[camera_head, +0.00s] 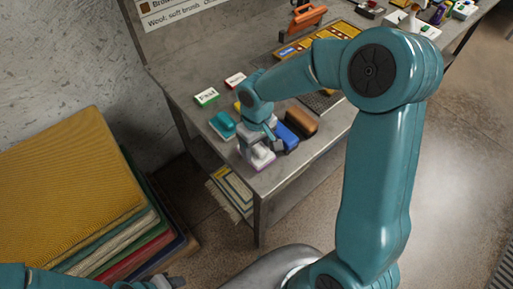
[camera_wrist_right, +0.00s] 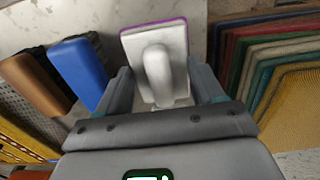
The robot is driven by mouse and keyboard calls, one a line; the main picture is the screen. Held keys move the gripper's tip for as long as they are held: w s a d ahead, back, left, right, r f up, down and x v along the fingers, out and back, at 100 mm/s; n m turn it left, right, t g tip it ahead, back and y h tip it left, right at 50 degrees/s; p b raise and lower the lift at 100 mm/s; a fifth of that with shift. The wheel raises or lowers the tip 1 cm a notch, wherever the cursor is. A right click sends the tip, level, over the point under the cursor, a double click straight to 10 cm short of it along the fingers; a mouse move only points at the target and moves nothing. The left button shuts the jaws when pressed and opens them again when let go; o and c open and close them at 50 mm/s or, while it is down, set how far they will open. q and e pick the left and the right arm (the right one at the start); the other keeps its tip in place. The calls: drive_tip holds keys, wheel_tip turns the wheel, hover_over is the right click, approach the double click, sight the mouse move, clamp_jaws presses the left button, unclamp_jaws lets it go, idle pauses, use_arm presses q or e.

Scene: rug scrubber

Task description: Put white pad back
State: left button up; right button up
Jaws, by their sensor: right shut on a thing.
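The white pad (camera_head: 258,158) has a raised white handle and a purple edge. It is at the near corner of the grey metal table, and I cannot tell whether it touches the top. My right gripper (camera_head: 264,137) reaches down over it and is shut on its handle. In the right wrist view the pad (camera_wrist_right: 178,68) sits between the two fingers (camera_wrist_right: 165,90), its purple rim at the far side. Part of my left gripper (camera_head: 160,283) shows at the bottom left edge, and its jaws are unclear.
A rug stack (camera_head: 65,185) stands left of the table (camera_head: 318,150). More tools fill the far end.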

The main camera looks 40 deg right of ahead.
sight(256, 150)
drive_tip(key=f, duration=0.2)
drive_tip(key=shift+w+d+f, duration=0.2)
drive_tip(key=shift+w+f, duration=0.15)
drive_tip(key=shift+f, duration=0.05)
drive_tip(key=shift+s+a+r, duration=0.2)
drive_tip(key=shift+s, duration=0.1)
drive_tip(key=shift+w+d+f, duration=0.1)
drive_tip(key=shift+f, duration=0.1)
drive_tip(key=o, duration=1)
drive_tip(key=shift+w+f, duration=0.1)
drive_tip(key=shift+w, duration=0.05)
drive_tip(key=shift+c, duration=0.2)
drive_tip(key=shift+s, duration=0.2)
